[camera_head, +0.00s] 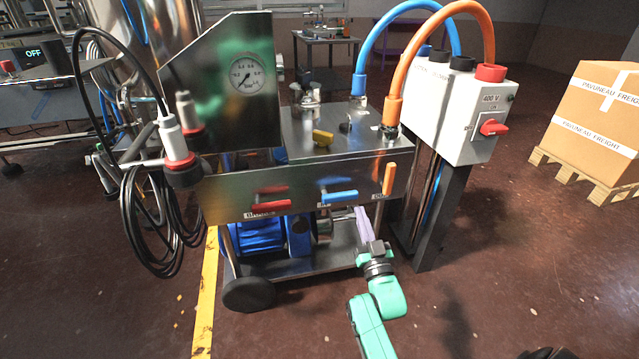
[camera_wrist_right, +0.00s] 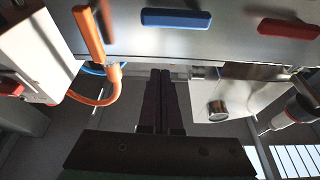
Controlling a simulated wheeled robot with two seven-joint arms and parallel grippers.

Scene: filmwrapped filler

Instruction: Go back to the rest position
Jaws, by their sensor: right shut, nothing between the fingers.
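My right gripper (camera_head: 361,212) is in front of the steel machine cart (camera_head: 230,208), just below its front panel and to the right of the blue motor (camera_head: 258,235). In the right wrist view the fingers of the right gripper (camera_wrist_right: 162,100) lie together, with nothing between them. The orange handle (camera_head: 389,179), the blue handle (camera_head: 339,197) and the red handle (camera_head: 270,204) are on the front panel above it. I cannot tell whether the gripper touches the cart. My left gripper does not show in the head view.
A white switch box (camera_head: 465,125) with a red knob stands right of the cart, with blue and orange hoses above. Black cables (camera_head: 150,225) hang at the left. A carton (camera_head: 598,115) on a pallet stands at the far right. The floor in front is largely clear.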

